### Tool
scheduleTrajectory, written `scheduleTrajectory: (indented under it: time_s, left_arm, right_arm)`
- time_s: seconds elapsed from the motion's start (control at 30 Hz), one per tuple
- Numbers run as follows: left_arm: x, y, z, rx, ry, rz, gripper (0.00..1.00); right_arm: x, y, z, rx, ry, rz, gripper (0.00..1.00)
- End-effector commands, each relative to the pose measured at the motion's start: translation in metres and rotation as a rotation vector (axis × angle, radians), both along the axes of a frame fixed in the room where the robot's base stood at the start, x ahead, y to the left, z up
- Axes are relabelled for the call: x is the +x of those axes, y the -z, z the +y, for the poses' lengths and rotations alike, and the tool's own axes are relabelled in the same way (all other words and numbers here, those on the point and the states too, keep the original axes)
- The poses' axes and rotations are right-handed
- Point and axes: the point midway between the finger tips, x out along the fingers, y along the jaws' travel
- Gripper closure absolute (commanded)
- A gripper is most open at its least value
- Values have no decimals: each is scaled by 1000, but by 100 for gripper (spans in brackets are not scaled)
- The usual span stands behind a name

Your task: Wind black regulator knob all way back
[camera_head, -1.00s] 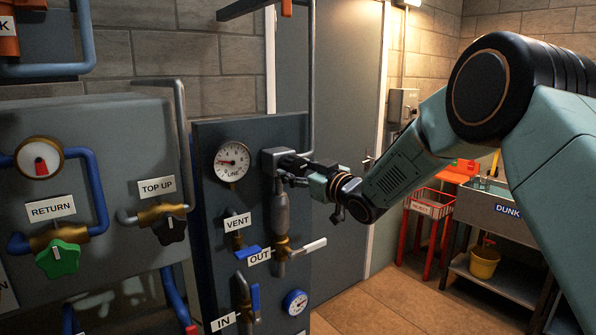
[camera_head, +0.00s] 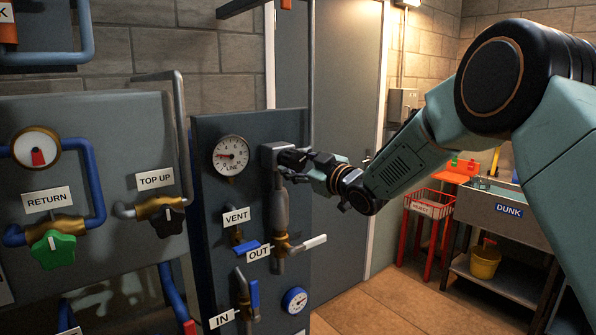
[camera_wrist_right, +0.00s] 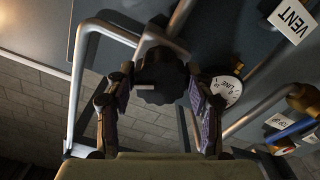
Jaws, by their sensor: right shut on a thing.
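The black regulator knob (camera_wrist_right: 160,80) sits on the side of the grey regulator body (camera_head: 272,156), at the upper right of the dark panel. In the right wrist view the knob lies between the two fingers of my right gripper (camera_wrist_right: 160,92), which is shut on it. In the head view my right gripper (camera_head: 296,161) reaches the knob from the right and hides most of it. The LINE gauge (camera_head: 231,155) is just left of the regulator, its needle pointing left. My left gripper is not in view.
A grey panel (camera_head: 110,115) with RETURN and TOP UP valves stands left.

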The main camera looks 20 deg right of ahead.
Motion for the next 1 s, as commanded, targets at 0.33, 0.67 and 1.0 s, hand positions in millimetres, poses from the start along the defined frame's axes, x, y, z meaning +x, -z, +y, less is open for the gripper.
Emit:
scheduleTrajectory:
  time_s: [0.33, 0.67, 1.0]
  left_arm:
    - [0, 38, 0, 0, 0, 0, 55]
    - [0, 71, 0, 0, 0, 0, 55]
    - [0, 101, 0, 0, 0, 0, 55]
  right_arm:
    - [1, 4, -2, -310, 1, -113, 78]
    - [1, 3, -2, -605, 2, -221, 78]
    - [1, 1, -3, -868, 3, -316, 78]
